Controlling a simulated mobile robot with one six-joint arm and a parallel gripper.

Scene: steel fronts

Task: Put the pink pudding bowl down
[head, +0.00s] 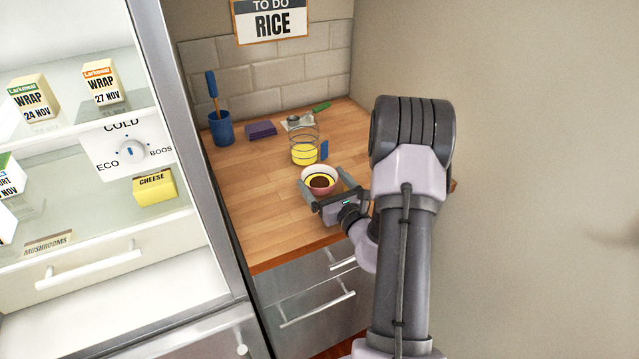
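The pink pudding bowl (332,188) is at the right front of the wooden counter, in the head view. It is upright, with a pale rim and yellow and dark brown inside. My gripper (321,180) reaches in from the lower right. Its two fingers lie on either side of the bowl and appear closed against it. The gripper body hides part of the bowl's near side. I cannot tell whether the bowl's base touches the counter.
A wire-ringed yellow container (304,153) stands just behind the bowl, with a small blue item (324,150) beside it. A blue cup (221,128), purple block (261,130) and green-handled utensil (321,108) are farther back. The counter (255,205) is clear at left. An open fridge (190,130) borders it.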

